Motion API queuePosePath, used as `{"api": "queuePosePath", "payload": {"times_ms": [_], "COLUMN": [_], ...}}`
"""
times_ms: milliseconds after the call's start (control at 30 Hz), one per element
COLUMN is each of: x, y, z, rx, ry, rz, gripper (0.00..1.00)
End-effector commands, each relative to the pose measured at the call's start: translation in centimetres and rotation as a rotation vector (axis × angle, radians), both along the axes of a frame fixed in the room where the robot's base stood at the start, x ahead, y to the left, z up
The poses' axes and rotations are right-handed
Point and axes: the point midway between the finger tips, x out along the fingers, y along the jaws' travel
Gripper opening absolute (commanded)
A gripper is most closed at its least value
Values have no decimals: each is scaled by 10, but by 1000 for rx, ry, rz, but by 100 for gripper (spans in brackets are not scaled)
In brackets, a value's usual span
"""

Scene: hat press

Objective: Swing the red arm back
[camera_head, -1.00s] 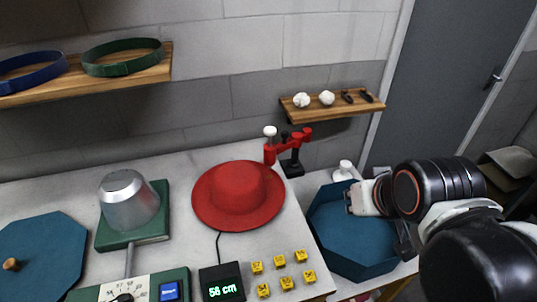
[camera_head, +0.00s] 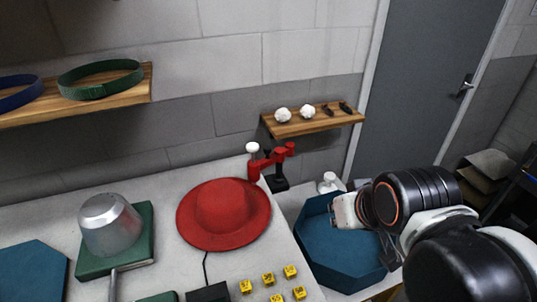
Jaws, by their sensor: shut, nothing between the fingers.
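The red arm (camera_head: 271,160) is a short jointed piece on a black stand (camera_head: 279,181) at the back right edge of the table. A white knob (camera_head: 252,148) tops its left end, which hangs over the back of the red hat (camera_head: 223,215). My gripper (camera_head: 337,211) is to the right of the red arm and apart from it, above the blue octagonal box. It is shut and empty, with its fingertips partly hidden by the wrist.
The blue octagonal box (camera_head: 322,264) stands open right of the table. A metal dome (camera_head: 110,225) sits on a green press base at left. Yellow numbered blocks (camera_head: 268,279) lie in front of the hat. A wooden shelf (camera_head: 314,124) with white balls hangs behind. A white bottle (camera_head: 328,182) stands near the box.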

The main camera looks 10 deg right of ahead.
Motion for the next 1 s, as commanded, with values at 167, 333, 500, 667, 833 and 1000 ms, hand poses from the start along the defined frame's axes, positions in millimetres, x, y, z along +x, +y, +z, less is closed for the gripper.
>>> {"api": "queuePosePath", "payload": {"times_ms": [167,333,500,667,833,1000], "x": [0,1,17,46,79,115], "y": [0,0,3,7,12,19], "z": [0,2,20,47,71,90], "rx": [0,-3,-44,-113,-185,-251], "ry": [0,2,30,80,135,187], "rz": [0,6,70,189,328,470], "gripper": [0,25,43,43,43,43]}}
